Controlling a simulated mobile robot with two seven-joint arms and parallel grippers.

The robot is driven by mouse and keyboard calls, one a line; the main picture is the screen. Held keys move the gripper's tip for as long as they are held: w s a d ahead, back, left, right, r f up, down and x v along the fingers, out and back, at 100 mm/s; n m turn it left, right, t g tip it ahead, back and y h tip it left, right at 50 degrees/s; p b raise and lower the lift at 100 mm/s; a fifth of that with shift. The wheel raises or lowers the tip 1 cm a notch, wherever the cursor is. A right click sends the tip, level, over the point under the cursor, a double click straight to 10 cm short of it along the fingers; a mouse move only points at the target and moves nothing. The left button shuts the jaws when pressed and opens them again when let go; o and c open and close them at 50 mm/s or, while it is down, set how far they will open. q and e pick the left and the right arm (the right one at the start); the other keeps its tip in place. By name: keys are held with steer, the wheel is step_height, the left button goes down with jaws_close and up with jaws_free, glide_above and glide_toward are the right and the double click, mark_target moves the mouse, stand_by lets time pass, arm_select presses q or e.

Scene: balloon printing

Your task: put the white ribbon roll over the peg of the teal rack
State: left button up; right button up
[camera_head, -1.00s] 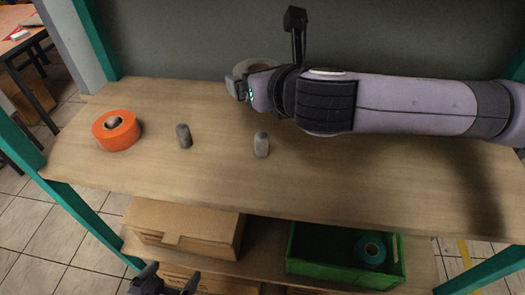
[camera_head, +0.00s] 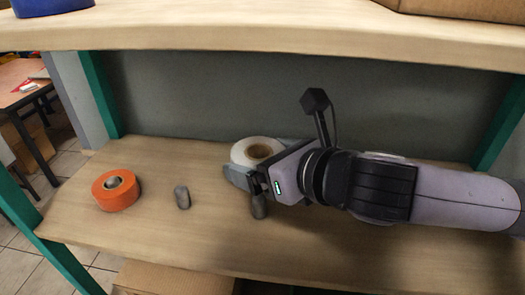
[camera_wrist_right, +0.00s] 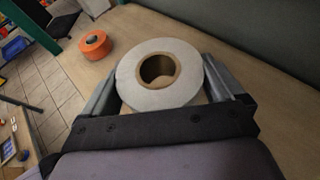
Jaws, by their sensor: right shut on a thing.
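The white ribbon roll (camera_head: 240,155) is held with its hole facing up in the head view, just behind the right-hand grey peg (camera_head: 260,208). My right gripper (camera_head: 252,163) is shut on it. In the right wrist view the roll (camera_wrist_right: 187,88) sits between the two fingers of the gripper (camera_wrist_right: 163,72), with bare board seen through its brown core. The teal rack (camera_head: 97,92) has a wooden shelf with stubby grey pegs. The gripper partly covers the right-hand peg's top. A middle peg (camera_head: 182,198) stands bare. My left gripper is not in view.
An orange roll (camera_head: 118,197) sits around the left peg and also shows in the right wrist view (camera_wrist_right: 97,47). An upper shelf (camera_head: 250,35) spans above my arm. A grey panel (camera_head: 200,100) closes the back. The shelf's front right is clear.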

mark_target(264, 207)
steer(key=shift+f, duration=3.6)
steer(key=shift+f+b, duration=0.85)
steer(key=shift+f, duration=0.95)
steer(key=o, duration=0.8)
